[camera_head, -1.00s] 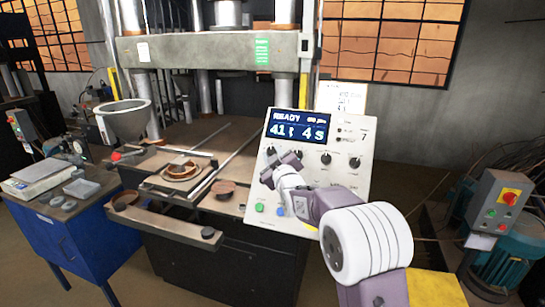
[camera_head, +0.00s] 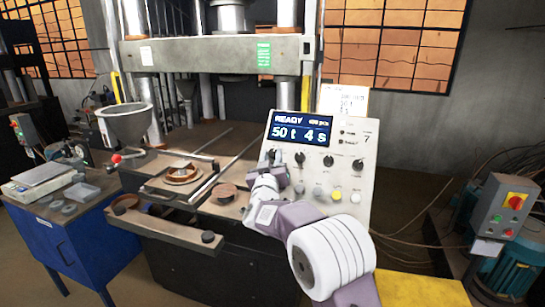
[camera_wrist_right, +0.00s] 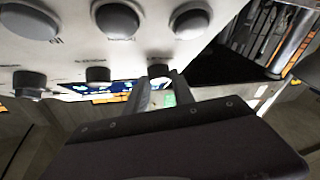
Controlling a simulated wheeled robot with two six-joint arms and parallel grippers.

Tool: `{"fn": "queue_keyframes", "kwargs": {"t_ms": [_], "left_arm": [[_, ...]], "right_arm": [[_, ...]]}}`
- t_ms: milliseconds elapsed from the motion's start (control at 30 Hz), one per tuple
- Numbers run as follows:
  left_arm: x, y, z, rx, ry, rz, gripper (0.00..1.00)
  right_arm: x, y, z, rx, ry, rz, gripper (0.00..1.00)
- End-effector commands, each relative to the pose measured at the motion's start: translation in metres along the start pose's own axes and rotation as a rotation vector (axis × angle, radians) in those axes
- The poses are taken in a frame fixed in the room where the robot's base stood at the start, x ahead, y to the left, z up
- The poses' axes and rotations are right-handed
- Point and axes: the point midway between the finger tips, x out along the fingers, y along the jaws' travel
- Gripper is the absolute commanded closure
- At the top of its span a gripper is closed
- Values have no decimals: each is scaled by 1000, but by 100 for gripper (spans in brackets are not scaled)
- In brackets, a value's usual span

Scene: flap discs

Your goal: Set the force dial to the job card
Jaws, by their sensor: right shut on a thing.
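The control panel (camera_head: 366,140) stands tilted back at the right of the press, and its display (camera_head: 300,128) reads READY, 50 t and 4 s. A row of black dials runs below the display. My right gripper (camera_head: 271,168) reaches up to the leftmost dial (camera_head: 270,154). In the right wrist view its fingers (camera_wrist_right: 158,92) are shut on that dial's knob (camera_wrist_right: 160,70). The job card (camera_head: 343,100) is fixed at the panel's top edge; its print is too small to read surely. My left gripper is out of view.
Other dials (camera_head: 328,161) and round buttons (camera_head: 337,195) sit close to my right gripper. A metal hopper (camera_head: 125,120) and the press bed are to the left. A blue cabinet (camera_head: 60,240) stands at far left, a switch box (camera_head: 503,205) at right.

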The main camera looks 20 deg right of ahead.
Motion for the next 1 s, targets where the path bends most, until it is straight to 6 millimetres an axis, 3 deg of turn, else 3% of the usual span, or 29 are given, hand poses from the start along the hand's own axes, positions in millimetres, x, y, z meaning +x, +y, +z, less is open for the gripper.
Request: {"fn": "queue_keyframes", "kwargs": {"t_ms": [367,400,467,500,833,1000], "left_arm": [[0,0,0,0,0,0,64],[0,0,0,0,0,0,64],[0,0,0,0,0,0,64],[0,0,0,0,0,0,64],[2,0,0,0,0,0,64],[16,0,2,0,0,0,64]], "right_arm": [[-1,-2,5,2,-9,0,100],[-1,-2,5,2,-10,0,67],[-1,-2,5,2,-9,0,51],[-1,-2,4,2,-8,1,49],[-4,-1,2,3,-3,2,49],[-31,-3,6,4,-1,0,49]]}}
